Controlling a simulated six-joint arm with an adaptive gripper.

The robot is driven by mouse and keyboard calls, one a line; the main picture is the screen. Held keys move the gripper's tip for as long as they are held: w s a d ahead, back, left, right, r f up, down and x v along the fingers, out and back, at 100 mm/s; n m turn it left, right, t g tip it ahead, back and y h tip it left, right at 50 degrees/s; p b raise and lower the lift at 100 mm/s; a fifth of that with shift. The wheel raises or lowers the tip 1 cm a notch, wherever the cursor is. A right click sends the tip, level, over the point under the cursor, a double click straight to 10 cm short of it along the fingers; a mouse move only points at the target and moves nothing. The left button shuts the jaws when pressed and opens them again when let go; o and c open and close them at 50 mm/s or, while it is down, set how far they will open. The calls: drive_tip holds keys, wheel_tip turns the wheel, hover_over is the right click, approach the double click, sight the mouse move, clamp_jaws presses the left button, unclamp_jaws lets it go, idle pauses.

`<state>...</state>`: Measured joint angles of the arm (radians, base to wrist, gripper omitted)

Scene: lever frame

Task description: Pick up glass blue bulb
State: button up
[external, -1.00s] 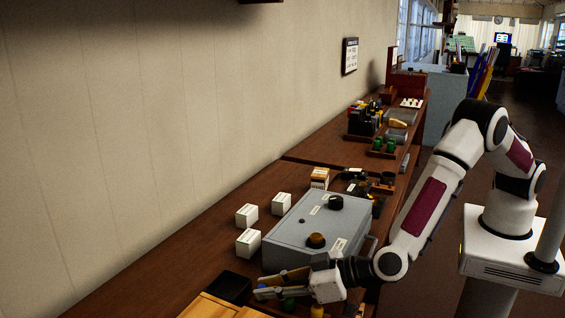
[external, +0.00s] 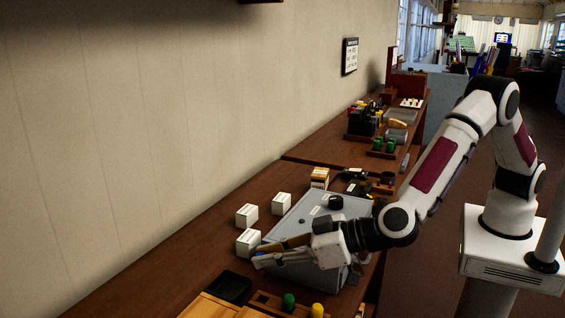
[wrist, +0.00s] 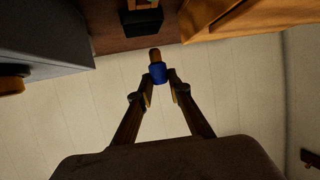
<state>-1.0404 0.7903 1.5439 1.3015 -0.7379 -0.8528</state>
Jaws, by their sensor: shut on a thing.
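The blue bulb (wrist: 158,73) has a blue body with a brassy end and sits between my fingertips in the wrist view. My gripper (wrist: 160,80) is shut on it, with one finger on each side. In the external view my gripper (external: 258,255) is raised in front of the grey box, and a small bit of blue shows at its tips. Most of the bulb is hidden there.
A green bulb (external: 289,301) and a yellow bulb (external: 317,310) stand in a wooden holder at the front edge. The grey metal box (external: 345,207) with knobs stands behind my gripper. White cartons (external: 246,215) stand left of it. A black tray (external: 229,288) lies at the front left.

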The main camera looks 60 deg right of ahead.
drive_tip(key=shift+r, duration=0.65)
